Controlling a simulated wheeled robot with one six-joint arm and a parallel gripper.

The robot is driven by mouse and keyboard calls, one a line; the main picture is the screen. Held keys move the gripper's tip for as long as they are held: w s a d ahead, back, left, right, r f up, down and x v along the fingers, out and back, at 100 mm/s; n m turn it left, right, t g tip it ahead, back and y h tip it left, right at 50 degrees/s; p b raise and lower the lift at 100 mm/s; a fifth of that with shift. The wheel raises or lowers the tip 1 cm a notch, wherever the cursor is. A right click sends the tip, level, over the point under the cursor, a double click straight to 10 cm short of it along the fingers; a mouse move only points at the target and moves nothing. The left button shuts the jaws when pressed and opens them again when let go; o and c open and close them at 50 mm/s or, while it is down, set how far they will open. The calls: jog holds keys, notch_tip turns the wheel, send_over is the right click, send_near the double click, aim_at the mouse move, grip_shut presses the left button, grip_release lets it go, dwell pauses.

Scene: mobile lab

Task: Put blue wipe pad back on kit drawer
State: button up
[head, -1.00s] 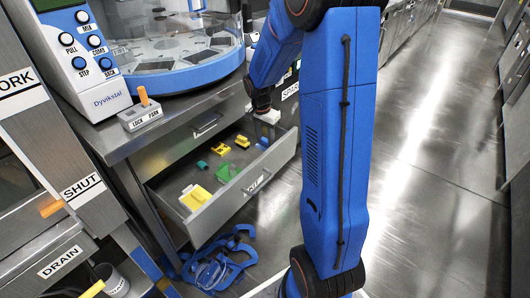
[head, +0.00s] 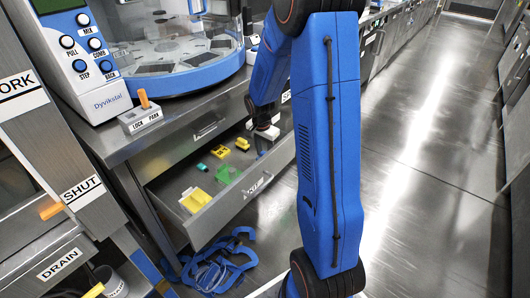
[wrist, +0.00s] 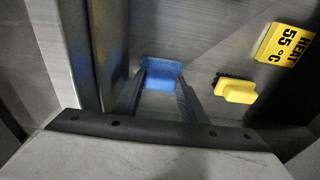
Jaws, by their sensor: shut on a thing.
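The blue wipe pad (wrist: 161,75) shows in the wrist view between the two fingers of my gripper (wrist: 161,86), which is shut on it. In the head view my gripper (head: 266,143) is low at the far right end of the open kit drawer (head: 223,206). The drawer's bare metal floor lies under the pad in the wrist view. I cannot tell whether the pad touches it. A drawer wall runs close on the left of the fingers in that view.
A yellow block with dark bristles (wrist: 236,92) and a yellow HEAT 55 °C label (wrist: 287,46) lie right of the pad. The drawer also holds green (head: 228,174), teal (head: 202,167) and yellow (head: 195,199) items. Blue tubing (head: 220,265) lies on the floor below.

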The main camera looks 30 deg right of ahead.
jog(key=shift+f, duration=0.1)
jog(key=o, duration=1)
notch_tip(320, 180, up, 17)
jog(key=a, duration=0.2)
jog(key=s+a+r+n+t, duration=0.1)
jog(key=s+a+r+n, duration=0.25)
jog(key=s+r, duration=0.3)
jog(key=shift+s+a+r+n+t+y, duration=0.45)
jog(key=shift+s+a+n, duration=1.25)
jog(key=shift+s, duration=2.25)
jog(key=shift+s+a+r+n+t, duration=0.1)
jog(key=shift+s+a+n+t, duration=0.6)
jog(key=shift+s+a+n, duration=2.2)
jog(key=shift+s+a+r+n+t+y, duration=0.35)
jog(key=shift+s+n+t, duration=0.25)
jog(key=shift+s, duration=4.45)
